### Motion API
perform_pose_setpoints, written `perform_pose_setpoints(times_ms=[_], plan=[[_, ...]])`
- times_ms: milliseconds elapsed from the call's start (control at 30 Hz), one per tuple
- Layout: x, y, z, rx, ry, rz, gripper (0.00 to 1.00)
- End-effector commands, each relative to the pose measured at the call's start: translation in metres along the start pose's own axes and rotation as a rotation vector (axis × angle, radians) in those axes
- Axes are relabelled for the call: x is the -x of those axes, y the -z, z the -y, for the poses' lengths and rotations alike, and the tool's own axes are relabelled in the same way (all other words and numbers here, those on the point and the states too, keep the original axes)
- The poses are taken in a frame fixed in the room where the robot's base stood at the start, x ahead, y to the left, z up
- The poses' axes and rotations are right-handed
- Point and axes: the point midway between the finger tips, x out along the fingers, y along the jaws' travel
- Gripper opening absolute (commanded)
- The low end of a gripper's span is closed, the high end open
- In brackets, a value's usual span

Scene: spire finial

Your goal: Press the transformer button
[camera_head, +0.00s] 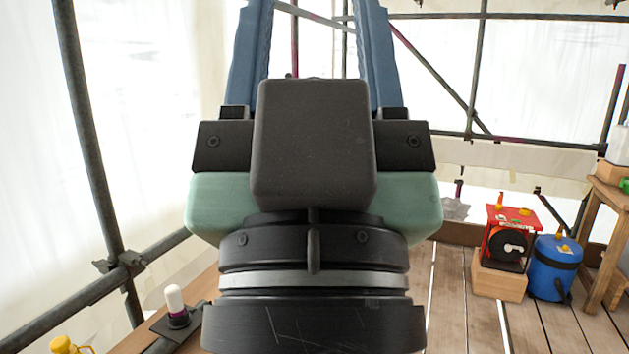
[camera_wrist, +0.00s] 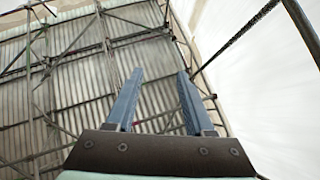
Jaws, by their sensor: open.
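A red-topped unit (camera_head: 515,216) with a black reel-like front stands on a wooden box at the right in the head view. Small coloured spots show on its top; it may be the transformer, but I cannot tell which spot is a button. My gripper (camera_head: 313,25) fills the middle of the head view, with its blue fingers pointing up and cut off by the top edge. In the wrist view my gripper (camera_wrist: 161,76) is open and empty, facing scaffold and sheeting. It is well away from the red unit, which the wrist view does not show.
A blue drum-shaped container (camera_head: 554,270) stands right of the wooden box (camera_head: 499,282). A wooden table (camera_head: 605,215) is at the right edge. A white-topped lamp-like item (camera_head: 175,303) and a yellow object (camera_head: 66,346) are at lower left. Scaffold poles (camera_head: 90,130) surround the plank floor.

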Motion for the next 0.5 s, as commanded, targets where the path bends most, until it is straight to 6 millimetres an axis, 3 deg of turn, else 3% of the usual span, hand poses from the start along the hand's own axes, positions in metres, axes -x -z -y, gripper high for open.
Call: perform_pose_setpoints(times_ms=[33,267,500], plan=[[0.0000,-0.0004,0.0001,0.000,0.000,0.001,0.42],[0.0000,-0.0006,0.0002,0.000,0.000,0.002,0.01],[0.0000,-0.0007,0.0002,0.000,0.000,0.002,0.00]])
